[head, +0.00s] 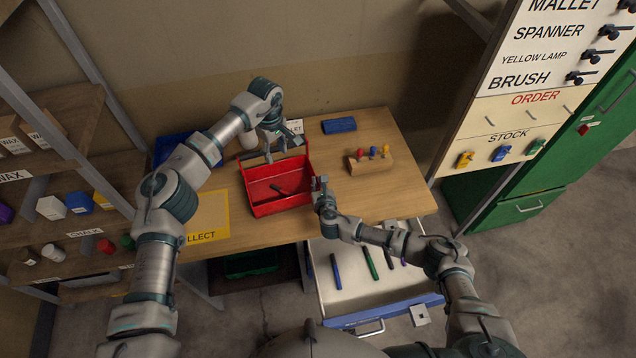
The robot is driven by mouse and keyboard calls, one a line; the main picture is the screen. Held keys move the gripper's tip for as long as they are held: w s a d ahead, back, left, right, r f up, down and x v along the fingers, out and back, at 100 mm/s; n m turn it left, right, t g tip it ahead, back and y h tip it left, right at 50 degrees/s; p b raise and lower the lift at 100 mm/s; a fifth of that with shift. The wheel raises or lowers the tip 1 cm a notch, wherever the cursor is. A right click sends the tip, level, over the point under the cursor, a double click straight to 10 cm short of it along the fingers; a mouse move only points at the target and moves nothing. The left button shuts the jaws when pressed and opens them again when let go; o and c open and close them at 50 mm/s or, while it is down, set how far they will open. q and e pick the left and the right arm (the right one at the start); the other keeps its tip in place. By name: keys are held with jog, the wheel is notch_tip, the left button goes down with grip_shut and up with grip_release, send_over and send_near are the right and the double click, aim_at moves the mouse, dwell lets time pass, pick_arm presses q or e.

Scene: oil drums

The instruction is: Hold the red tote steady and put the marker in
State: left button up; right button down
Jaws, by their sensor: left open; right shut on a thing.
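The red tote (283,207) stands on the wooden table, its open top facing up. A dark, slim thing that looks like a marker (276,188) lies inside it on the tote floor. My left gripper (268,157) is open above the tote's back edge, fingers pointing down, with nothing seen between them. My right gripper (318,182) is at the tote's right side and shut on its wall; the fingers hide the exact grip.
An open drawer (345,302) below the table's front holds several markers. A wooden block with coloured pegs (370,164) and a blue thing (339,126) lie to the right. A yellow mat (213,214) lies left of the tote. The table's right front is clear.

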jog(key=shift+s+f, duration=0.3)
jog(key=shift+f, duration=0.3)
jog(key=c, duration=1.1)
grip_release()
jog(key=shift+s+r, duration=0.15)
jog(key=shift+s, duration=0.4)
jog(key=v, duration=0.7)
jog(key=d+r+v, duration=0.1)
jog(key=v, duration=0.2)
jog(key=shift+s, duration=0.1)
